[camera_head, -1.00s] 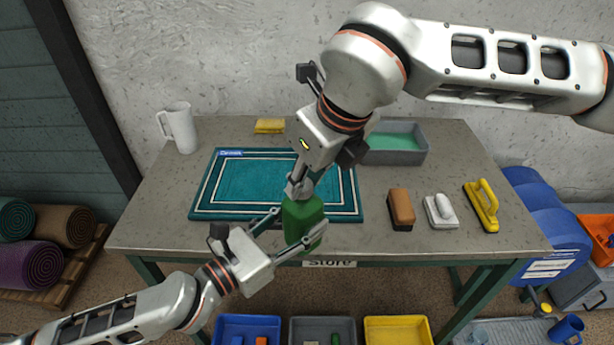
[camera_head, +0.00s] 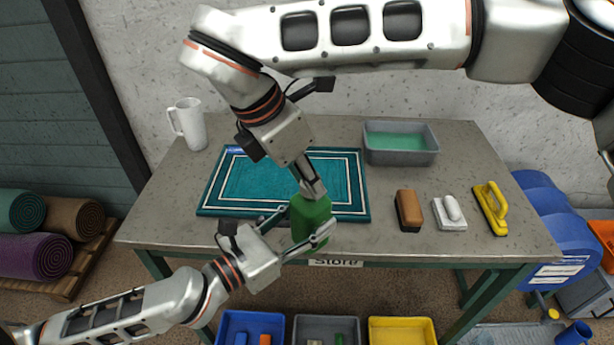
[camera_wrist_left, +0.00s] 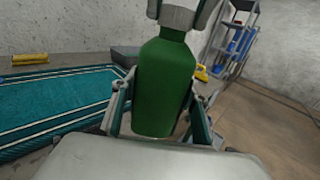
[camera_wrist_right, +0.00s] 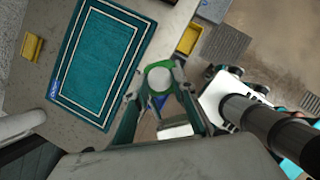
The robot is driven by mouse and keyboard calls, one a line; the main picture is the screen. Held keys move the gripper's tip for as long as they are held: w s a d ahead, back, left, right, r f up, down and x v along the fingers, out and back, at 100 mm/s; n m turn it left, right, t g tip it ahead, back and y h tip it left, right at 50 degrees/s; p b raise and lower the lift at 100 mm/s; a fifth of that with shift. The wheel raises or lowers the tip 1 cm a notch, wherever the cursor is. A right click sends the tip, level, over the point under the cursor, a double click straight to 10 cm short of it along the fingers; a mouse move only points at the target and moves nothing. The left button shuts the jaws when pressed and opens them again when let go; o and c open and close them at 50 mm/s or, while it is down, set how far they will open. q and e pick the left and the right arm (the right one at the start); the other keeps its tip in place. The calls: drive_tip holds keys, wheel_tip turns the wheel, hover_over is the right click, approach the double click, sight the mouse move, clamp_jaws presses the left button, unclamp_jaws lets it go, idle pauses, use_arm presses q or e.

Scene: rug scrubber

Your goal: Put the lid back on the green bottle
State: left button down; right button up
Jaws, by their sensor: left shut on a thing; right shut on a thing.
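The green bottle (camera_head: 311,218) is upright at the table's front edge. My left gripper (camera_head: 306,226) is shut on its body, with a finger on each side. The bottle also fills the middle of the left wrist view (camera_wrist_left: 165,88). My right gripper (camera_head: 314,192) points down at the bottle's top and is shut on the pale lid (camera_wrist_right: 159,77). In the left wrist view the lid (camera_wrist_left: 178,17) is at the bottle's neck, between the right fingers. Whether it is seated or just above the neck, I cannot tell.
A teal rug (camera_head: 255,183) lies behind the bottle. A white pitcher (camera_head: 188,124) stands at back left and a grey tray (camera_head: 400,155) at back right. A brown brush (camera_head: 409,210), a white scrubber (camera_head: 449,212) and a yellow brush (camera_head: 491,207) lie to the right.

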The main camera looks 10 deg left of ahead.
drive_tip(key=o, duration=0.7)
drive_tip(key=shift+r, duration=2.3)
drive_tip(key=shift+c, duration=0.5)
